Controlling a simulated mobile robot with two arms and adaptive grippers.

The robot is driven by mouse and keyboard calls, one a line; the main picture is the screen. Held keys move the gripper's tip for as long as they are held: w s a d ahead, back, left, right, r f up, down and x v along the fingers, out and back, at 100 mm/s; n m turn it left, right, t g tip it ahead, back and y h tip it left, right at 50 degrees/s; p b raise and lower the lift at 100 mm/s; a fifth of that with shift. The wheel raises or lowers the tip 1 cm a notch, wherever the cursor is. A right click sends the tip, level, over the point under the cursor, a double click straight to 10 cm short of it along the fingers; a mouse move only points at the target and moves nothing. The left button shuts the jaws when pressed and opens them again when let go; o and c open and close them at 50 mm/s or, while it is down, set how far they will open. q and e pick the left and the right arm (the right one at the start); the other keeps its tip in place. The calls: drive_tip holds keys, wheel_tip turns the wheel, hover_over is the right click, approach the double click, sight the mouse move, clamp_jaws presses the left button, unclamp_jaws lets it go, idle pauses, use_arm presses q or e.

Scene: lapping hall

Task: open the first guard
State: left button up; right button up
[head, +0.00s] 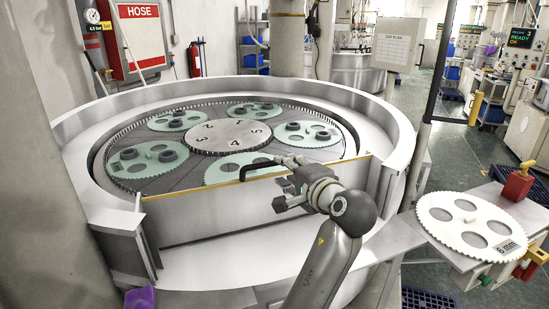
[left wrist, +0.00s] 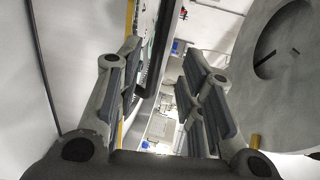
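The guard (head: 215,212) is a grey metal panel with a yellow top edge, standing across the front opening of the round lapping machine (head: 395,135). Its black bar handle (head: 257,170) sits at the top edge, right of the panel's middle. My left gripper (head: 280,184) is at the panel's upper right, close to the handle, with its fingers spread. In the left wrist view a dark bar, seemingly the handle (left wrist: 166,45), runs between the spread fingers, nearer the left one. I cannot tell whether they touch. My right gripper is out of view.
Inside the machine are a numbered centre disc (head: 230,137) and several green toothed carriers (head: 148,160). At right, a white toothed disc (head: 470,222) lies on a side table with a red block (head: 518,182). A dark post (head: 436,75) stands nearby. Floor shows at right.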

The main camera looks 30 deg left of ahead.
use_arm(q)
drive_tip(key=p+x, duration=0.2)
drive_tip(key=x, duration=0.5)
drive_tip(key=shift+w+a+f, duration=0.1)
drive_tip(key=shift+a+f, duration=0.15)
drive_tip(key=shift+a, duration=0.1)
drive_tip(key=shift+d, duration=0.1)
drive_tip(key=shift+c, duration=0.8)
clamp_jaws()
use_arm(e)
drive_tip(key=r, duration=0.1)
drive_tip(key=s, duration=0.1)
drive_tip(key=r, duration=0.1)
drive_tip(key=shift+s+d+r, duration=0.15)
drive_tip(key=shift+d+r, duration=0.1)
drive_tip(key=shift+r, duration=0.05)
